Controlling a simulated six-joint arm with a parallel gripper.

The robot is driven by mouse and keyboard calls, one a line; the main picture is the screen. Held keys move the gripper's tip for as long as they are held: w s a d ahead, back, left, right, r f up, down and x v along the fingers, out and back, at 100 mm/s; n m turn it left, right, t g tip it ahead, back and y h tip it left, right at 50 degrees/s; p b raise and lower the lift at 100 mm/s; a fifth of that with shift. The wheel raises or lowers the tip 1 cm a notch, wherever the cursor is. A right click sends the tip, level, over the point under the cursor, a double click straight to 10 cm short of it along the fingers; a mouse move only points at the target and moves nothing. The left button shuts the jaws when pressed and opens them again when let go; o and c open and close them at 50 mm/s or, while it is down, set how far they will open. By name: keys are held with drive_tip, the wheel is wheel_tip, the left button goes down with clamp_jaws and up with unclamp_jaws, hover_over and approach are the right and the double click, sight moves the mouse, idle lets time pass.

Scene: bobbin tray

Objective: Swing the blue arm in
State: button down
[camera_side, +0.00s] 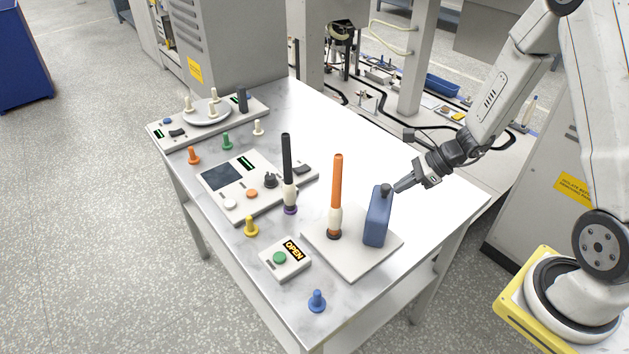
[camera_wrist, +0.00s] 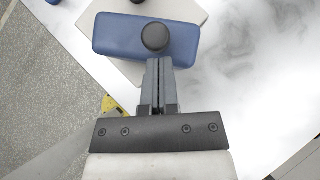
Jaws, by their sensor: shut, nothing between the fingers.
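The blue arm (camera_side: 376,220) is an upright blue slab with a dark knob (camera_side: 386,188) on top. It stands at the right part of a pale square plate (camera_side: 352,262), beside an orange post (camera_side: 337,180) carrying a white bobbin (camera_side: 335,218). My gripper (camera_side: 396,187) is shut and empty, its tips right beside the knob on the right. In the wrist view the blue arm (camera_wrist: 112,36) lies across the top, and my gripper (camera_wrist: 159,62) points at the round knob (camera_wrist: 155,37). Whether the tips touch the knob I cannot tell.
A small box (camera_side: 284,260) with a green button and a display reading OPEN stands left of the plate. A control panel (camera_side: 236,195), a black post (camera_side: 287,160) and several coloured pegs stand farther left. The table (camera_side: 440,195) is clear at the right.

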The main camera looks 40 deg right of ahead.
sight(375, 191)
drive_tip(key=shift+w+a+n+g+y, duration=0.1)
drive_tip(key=shift+w+n+g+y, duration=0.2)
drive_tip(key=shift+w+n+g, duration=0.25)
idle(0.5)
drive_tip(key=shift+w+a+n+g+y, duration=0.35)
drive_tip(key=shift+w+n+g, duration=0.2)
drive_tip(key=shift+n, duration=0.5)
drive_tip(key=n+g, duration=0.1)
drive_tip(key=w+a+n, duration=0.1)
drive_tip(key=shift+w+n+g+y, duration=0.25)
drive_tip(key=shift+n+g+y, duration=0.05)
drive_tip(key=shift+g+y, duration=0.1)
drive_tip(key=w+a+n+g, duration=0.1)
drive_tip(key=n+g, duration=0.1)
drive_tip(key=shift+w+a+n, duration=0.15)
drive_tip(key=shift+a+n, duration=0.05)
drive_tip(key=shift+n, duration=0.1)
drive_tip(key=shift+w+a+n+g, duration=0.25)
drive_tip(key=shift+a+n+g, duration=0.25)
drive_tip(key=shift+n+g, duration=0.25)
drive_tip(key=shift+w+a+n+g, duration=0.25)
drive_tip(key=shift+a+n+g, duration=0.25)
drive_tip(key=shift+n, duration=0.35)
drive_tip(key=shift+d, duration=0.15)
